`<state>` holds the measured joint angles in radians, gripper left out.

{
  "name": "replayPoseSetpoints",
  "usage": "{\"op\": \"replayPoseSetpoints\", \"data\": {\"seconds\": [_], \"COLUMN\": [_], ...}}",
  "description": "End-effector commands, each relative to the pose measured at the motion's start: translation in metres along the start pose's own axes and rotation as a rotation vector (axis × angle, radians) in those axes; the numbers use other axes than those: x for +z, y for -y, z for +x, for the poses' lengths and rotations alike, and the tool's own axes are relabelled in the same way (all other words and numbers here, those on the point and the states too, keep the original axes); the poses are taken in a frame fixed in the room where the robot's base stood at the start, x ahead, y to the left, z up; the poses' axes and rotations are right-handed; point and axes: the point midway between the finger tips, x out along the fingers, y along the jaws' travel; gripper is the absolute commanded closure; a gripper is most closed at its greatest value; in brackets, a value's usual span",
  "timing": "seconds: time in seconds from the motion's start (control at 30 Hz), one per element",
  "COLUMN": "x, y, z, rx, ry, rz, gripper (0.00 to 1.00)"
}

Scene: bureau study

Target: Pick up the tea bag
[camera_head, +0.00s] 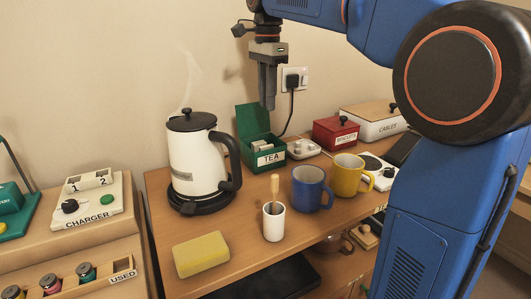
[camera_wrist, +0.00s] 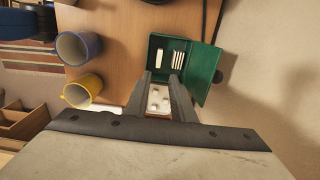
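The green tea box (camera_head: 270,158), labelled TEA, stands on the desk against the wall with its lid open. It also shows in the wrist view (camera_wrist: 207,66). Pale tea bags (camera_head: 262,145) lie inside; from above, the wrist view shows several white tea bags (camera_wrist: 179,60) in a row and a pale one or ones to their left. My gripper (camera_head: 267,107) hangs pointing down, above the desk near the box. In the wrist view my gripper (camera_wrist: 161,78) has its fingers apart with nothing held between them.
A steaming white kettle (camera_head: 194,160) stands left of the box. A blue mug (camera_head: 307,190), a yellow mug (camera_head: 346,175) and a white cup with a wooden-handled stick (camera_head: 273,222) stand in front. A red biscuit tin (camera_head: 334,135) and a small white knobbed unit (camera_head: 303,150) stand right.

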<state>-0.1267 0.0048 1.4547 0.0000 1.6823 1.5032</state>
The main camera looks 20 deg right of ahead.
Motion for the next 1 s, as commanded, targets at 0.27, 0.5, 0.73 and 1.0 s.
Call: {"op": "replayPoseSetpoints", "data": {"seconds": [0.27, 0.5, 0.73, 1.0], "x": [0.000, 0.000, 0.001, 0.004], "y": [-0.001, -0.001, -0.001, -0.003], "z": [0.051, 0.088, 0.103, 0.135], "rx": [0.003, 0.001, 0.000, 0.002], "ry": [0.000, 0.000, 0.000, 0.000], "rz": [-0.001, -0.002, -0.002, -0.002], "gripper": [0.77, 0.77, 0.77, 0.77]}}
